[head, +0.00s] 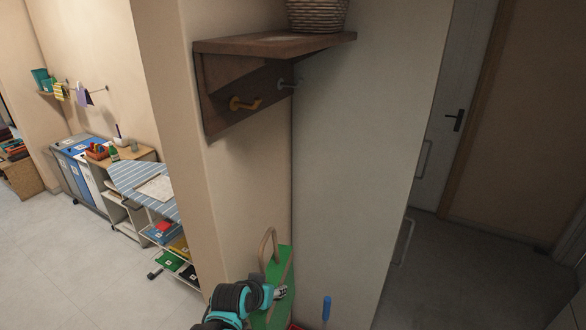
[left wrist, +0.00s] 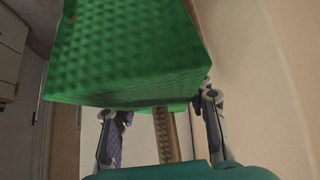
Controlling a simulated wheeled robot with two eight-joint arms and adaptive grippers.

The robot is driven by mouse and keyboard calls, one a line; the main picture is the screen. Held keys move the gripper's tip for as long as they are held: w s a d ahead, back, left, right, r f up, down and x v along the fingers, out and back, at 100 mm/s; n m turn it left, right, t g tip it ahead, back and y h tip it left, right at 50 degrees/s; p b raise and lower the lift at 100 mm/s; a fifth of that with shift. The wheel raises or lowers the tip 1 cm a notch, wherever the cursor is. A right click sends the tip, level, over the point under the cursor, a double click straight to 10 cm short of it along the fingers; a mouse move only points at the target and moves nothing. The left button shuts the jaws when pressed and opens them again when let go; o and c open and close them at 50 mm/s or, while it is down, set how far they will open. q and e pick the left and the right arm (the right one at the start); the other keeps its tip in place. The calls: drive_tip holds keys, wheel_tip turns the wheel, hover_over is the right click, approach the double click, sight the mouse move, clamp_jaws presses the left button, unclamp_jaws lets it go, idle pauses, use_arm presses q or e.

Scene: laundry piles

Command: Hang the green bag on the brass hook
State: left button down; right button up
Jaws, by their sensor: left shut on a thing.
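The green bag (head: 284,262) is low in the head view, below the shelf, with its tan looped handle (head: 267,244) sticking up. My left gripper (head: 281,292) is shut on the bag. In the left wrist view the green bag (left wrist: 130,55) fills the upper middle, and a tan strip (left wrist: 166,136) shows between the fingers of my left gripper (left wrist: 161,112). Exactly which part is gripped is hard to see. The brass hook (head: 245,103) is on the wooden rack, well above the bag and apart from it. My right gripper is not in view.
A grey hook (head: 290,84) sits right of the brass one. The wooden shelf (head: 270,45) above carries a wicker basket (head: 316,15). A pale panel (head: 360,150) stands close on the right. A blue-handled item (head: 326,308) is at the bottom. An ironing board (head: 130,178) is at left.

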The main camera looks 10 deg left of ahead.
use_arm(q)
drive_tip(key=w+d+r+m+h+p, duration=0.1)
drive_tip(key=d+r+p, duration=0.1)
drive_tip(key=r+p, duration=0.8)
drive_tip(key=w+d+r+h+p, duration=0.15)
drive_tip(key=r+p, duration=0.35)
drive_tip(key=r, duration=0.9)
drive_tip(key=w+d+r+m+h+p, duration=0.1)
drive_tip(key=d+r+p, duration=0.2)
drive_tip(key=r+p, duration=0.65)
drive_tip(key=w+a+b, duration=0.3)
drive_tip(key=a+b, duration=0.1)
drive_tip(key=a, duration=0.5)
drive_tip(key=shift+w+a+f+g+b, duration=0.3)
drive_tip(key=shift+w+a+f, duration=0.05)
drive_tip(key=shift+a+f, duration=0.05)
drive_tip(key=c, duration=0.7)
unclamp_jaws()
drive_tip(key=shift+c, duration=0.2)
